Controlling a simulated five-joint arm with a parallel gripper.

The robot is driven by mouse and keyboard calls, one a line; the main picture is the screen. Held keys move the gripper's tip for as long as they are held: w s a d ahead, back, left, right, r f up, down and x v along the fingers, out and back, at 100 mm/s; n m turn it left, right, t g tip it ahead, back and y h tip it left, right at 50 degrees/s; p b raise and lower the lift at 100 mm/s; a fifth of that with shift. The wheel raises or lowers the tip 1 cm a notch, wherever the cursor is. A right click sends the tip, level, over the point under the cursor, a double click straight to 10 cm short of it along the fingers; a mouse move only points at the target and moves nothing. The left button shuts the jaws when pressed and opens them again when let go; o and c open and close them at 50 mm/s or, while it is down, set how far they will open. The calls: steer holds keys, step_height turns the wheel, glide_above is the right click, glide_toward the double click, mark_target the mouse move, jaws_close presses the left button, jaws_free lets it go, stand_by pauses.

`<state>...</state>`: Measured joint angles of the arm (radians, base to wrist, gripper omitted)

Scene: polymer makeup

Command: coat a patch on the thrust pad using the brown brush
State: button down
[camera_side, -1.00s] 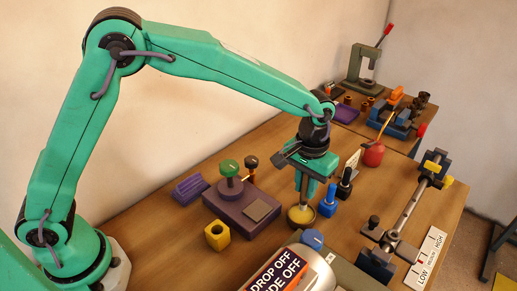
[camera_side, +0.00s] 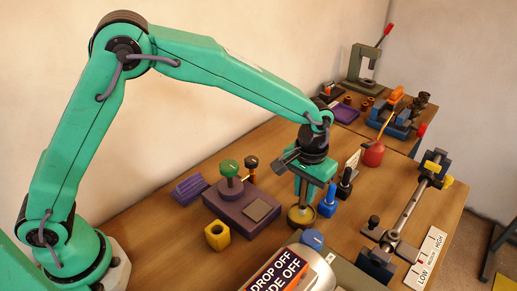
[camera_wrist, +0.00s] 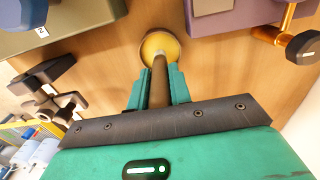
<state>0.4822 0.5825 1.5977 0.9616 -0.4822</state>
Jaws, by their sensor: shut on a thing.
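My gripper (camera_side: 304,193) is shut on the brown brush and points down over a round yellow dish with a brownish rim (camera_side: 300,217). In the wrist view the brush's brown handle (camera_wrist: 159,88) stands between my gripper's fingers (camera_wrist: 158,76). Its far end reaches to the middle of the yellow dish (camera_wrist: 150,42); the bristles are hard to make out, and contact with the dish is unclear. A grey square pad (camera_side: 257,210), apparently the thrust pad, lies on a purple block (camera_side: 233,213) left of the dish. Part of this pad shows at the wrist view's top edge (camera_wrist: 208,5).
A green-knobbed post (camera_side: 230,172) stands on the purple block. A brown-stemmed, dark-knobbed piece (camera_side: 251,166) is behind it. Blue (camera_side: 328,201) and black (camera_side: 345,184) upright pieces stand close right of my gripper. A yellow block (camera_side: 217,235) and silver cylinder (camera_side: 312,262) are in front.

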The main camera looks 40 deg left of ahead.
steer(key=shift+f, duration=0.65)
stand_by(1.9)
steer(key=shift+r, duration=0.15)
steer(key=shift+r, duration=3.45)
steer(key=shift+a, duration=0.1)
steer(key=s+a+r, duration=0.2)
steer(key=a, duration=0.9)
steer(key=s+a+r, duration=0.2)
steer(key=a+r, duration=0.1)
steer(key=a, duration=0.9)
steer(key=shift+s+a, duration=0.15)
steer(key=shift+s, duration=0.15)
